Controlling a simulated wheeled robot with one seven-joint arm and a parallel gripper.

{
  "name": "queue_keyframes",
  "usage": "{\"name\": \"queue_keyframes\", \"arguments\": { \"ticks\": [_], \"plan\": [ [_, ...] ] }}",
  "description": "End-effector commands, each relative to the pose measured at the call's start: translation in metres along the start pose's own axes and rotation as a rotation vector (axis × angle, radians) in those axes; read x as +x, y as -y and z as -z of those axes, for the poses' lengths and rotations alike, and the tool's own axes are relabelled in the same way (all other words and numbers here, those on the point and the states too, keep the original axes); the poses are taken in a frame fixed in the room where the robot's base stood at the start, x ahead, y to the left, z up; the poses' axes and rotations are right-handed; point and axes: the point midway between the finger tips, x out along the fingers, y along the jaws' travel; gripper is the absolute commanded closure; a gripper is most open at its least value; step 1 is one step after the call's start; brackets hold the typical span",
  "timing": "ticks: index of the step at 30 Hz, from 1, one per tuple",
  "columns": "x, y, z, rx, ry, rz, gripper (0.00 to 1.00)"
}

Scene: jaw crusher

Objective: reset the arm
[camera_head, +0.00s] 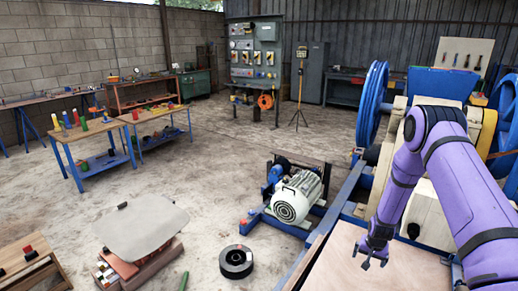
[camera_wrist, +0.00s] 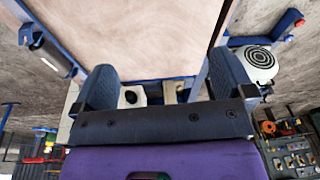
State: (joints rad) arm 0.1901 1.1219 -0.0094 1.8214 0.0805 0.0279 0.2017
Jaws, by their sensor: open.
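My purple arm reaches in from the right side of the head view and bends down. My gripper (camera_head: 374,262) hangs at its end above a light wooden panel (camera_head: 345,240) beside the crusher. In the wrist view my gripper (camera_wrist: 160,88) shows two dark fingers set wide apart with nothing between them. The pale panel (camera_wrist: 130,35) fills the view beyond the fingertips. Whether the fingers touch anything cannot be told, but no object is held.
A blue flywheel (camera_head: 372,100) and the crusher frame stand close to my arm. A motor (camera_head: 297,197) sits left of the panel, with a black ring (camera_head: 236,261) on the floor. Workbenches (camera_head: 85,135) and a control cabinet (camera_head: 256,60) stand farther back.

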Motion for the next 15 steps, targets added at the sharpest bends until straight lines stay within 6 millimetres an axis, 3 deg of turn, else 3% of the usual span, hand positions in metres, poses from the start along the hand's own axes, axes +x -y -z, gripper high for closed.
{"name": "queue_keyframes", "arguments": {
  "ticks": [1, 7, 15],
  "plan": [
    [-0.025, 0.007, 0.009, -0.011, -0.012, 0.006, 0.0],
    [-0.111, 0.024, 0.028, -0.054, -0.036, 0.023, 0.0],
    [-0.225, 0.041, 0.031, -0.112, -0.066, 0.044, 0.0]
  ]
}}
